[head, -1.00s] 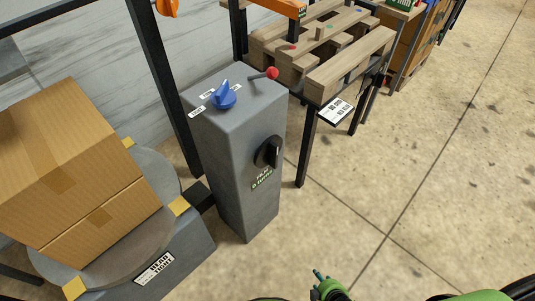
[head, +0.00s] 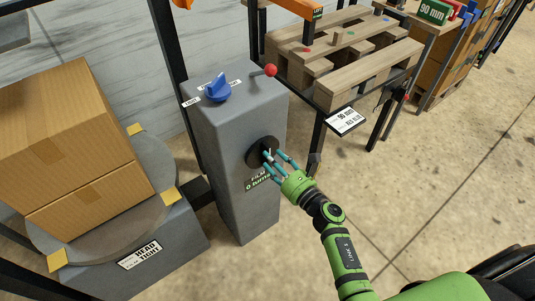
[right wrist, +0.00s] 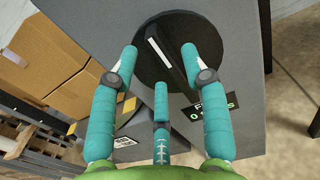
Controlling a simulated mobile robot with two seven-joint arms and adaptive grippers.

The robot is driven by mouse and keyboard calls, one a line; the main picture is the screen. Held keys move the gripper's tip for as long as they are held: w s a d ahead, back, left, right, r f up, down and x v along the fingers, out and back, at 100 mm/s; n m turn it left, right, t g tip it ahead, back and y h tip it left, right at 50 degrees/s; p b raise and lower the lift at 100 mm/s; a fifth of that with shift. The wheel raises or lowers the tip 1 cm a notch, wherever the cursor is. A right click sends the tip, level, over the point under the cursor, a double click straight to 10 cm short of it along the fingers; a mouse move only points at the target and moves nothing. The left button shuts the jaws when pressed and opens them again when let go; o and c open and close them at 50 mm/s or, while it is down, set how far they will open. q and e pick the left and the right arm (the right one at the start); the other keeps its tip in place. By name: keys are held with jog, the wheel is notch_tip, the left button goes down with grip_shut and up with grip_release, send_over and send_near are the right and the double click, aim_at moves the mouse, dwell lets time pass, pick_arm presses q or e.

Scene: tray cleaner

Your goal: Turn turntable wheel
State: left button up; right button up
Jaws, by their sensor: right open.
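A round black wheel (head: 257,144) with a raised bar handle is on the front face of the grey pedestal (head: 228,115). In the right wrist view the wheel (right wrist: 143,63) fills the upper middle, its light-edged bar (right wrist: 158,45) slanting between my fingertips. My right gripper (head: 272,163), green with teal fingers, is in front of the wheel. In the right wrist view its fingers (right wrist: 160,62) are spread and open, one on each side of the bar and a third below. I cannot tell whether they touch it. The round grey turntable (head: 165,160) carries cardboard boxes (head: 75,140). My left gripper is not in view.
A blue knob (head: 218,88) and a red-tipped lever (head: 270,70) are on top of the pedestal. A dark frame post (head: 170,60) stands behind it. A pallet (head: 345,50) on a rack is at the upper right. The floor (head: 430,180) at right is clear.

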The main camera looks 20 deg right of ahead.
jog(key=shift+x, duration=1.4)
jog(key=shift+d, duration=0.1)
grip_shut()
jog(key=shift+d+m, duration=0.1)
jog(key=shift+m, duration=0.4)
